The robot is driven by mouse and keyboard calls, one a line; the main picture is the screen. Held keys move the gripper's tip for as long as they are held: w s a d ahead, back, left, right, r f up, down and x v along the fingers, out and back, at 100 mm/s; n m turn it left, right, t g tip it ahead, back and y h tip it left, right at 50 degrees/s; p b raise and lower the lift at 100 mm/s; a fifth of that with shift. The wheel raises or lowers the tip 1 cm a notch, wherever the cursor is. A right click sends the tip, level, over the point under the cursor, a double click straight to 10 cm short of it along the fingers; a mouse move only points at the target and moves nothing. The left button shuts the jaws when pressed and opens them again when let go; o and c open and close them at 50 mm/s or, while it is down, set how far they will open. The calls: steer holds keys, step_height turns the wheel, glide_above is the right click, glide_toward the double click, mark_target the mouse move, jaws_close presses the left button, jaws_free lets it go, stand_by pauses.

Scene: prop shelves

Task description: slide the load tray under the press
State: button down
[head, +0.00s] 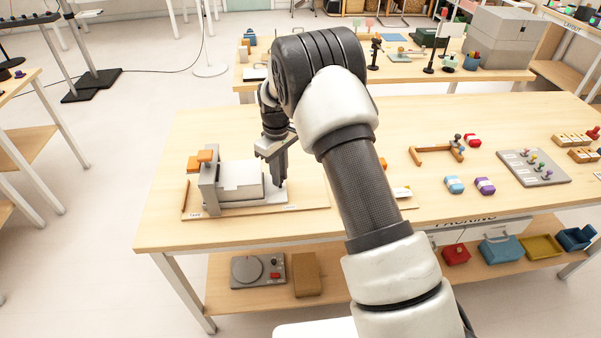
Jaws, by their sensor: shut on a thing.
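The press (209,184) stands at the left end of the near table, a grey upright frame with orange blocks on top. The load tray (268,197) is a pale grey piece low on the wooden base, reaching right from the press. A grey block with a white top (241,180) sits beside the press column. My gripper (280,184) points down at the right end of the tray and is shut on it. The exact grip is too small to see, and my arm covers the table right of it.
An orange-brown bracket (434,153), a blue roll (454,184), a purple roll (485,186) and a grey peg board (533,167) lie to the right. The lower shelf holds a grey scale-like device (257,271). Table behind the press is clear.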

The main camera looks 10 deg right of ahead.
mark_target(259, 171)
steer(key=a, duration=0.5)
steer(key=shift+a, duration=0.5)
steer(key=c, duration=1.6)
jaws_free()
steer(key=shift+a, duration=0.1)
steer(key=shift+c, duration=0.2)
steer(key=shift+r, duration=0.2)
step_height(259, 171, up, 17)
steer(key=shift+p, duration=0.4)
